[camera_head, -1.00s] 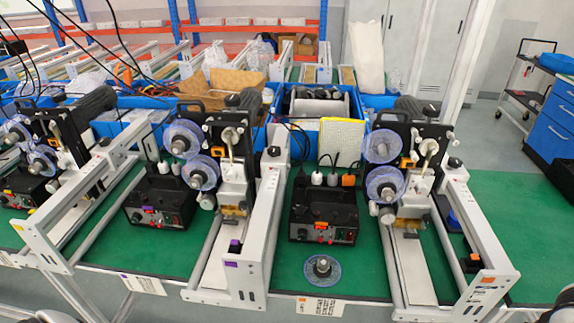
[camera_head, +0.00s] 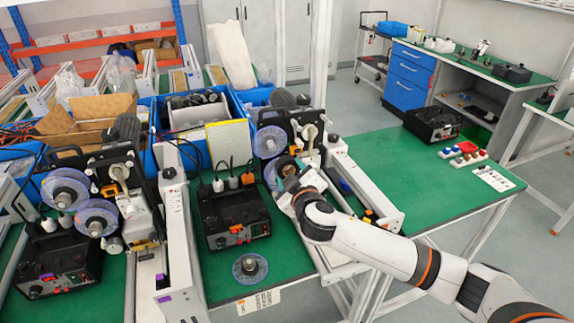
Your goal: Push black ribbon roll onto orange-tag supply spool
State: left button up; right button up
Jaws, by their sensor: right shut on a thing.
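My right gripper (camera_head: 287,183) reaches in from the right to the lower reel (camera_head: 278,170) of the right-hand coder. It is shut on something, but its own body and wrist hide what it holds. I cannot make out a black ribbon roll in the jaws, or whether the held thing touches the spool. The coder's upper reel (camera_head: 269,142), a translucent blue disc, shows clear of the gripper. A similar blue disc with a dark hub (camera_head: 250,268) lies flat on the green table near its front edge. My left gripper is out of view.
A black control box (camera_head: 232,220) stands left of the gripper. A second coder with two blue reels (camera_head: 65,188) is further left. Blue bins (camera_head: 250,95) stand behind. My right forearm crosses the table's front right; the green tabletop (camera_head: 385,165) beyond is mostly clear.

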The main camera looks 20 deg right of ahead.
aim_at(274, 149)
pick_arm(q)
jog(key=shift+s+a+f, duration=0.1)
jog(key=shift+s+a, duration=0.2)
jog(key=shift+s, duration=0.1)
pick_arm(e)
jog(key=shift+n+t+y, duration=0.5)
jog(key=shift+t+y, duration=0.2)
jog(key=shift+t, duration=0.2)
jog(key=shift+w+a+r, duration=0.15)
jog(key=shift+w+a, duration=0.05)
jog(key=shift+w, duration=0.75)
jog(key=shift+w+a+r, duration=0.2)
jog(key=shift+w+a, duration=0.05)
jog(key=shift+w, duration=0.7)
jog(key=shift+w+a+r, duration=0.15)
jog(key=shift+w+a, duration=0.05)
jog(key=shift+w, duration=0.75)
pick_arm(q)
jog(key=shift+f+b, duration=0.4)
jog(key=shift+b, duration=0.25)
pick_arm(e)
jog(key=shift+f, duration=0.15)
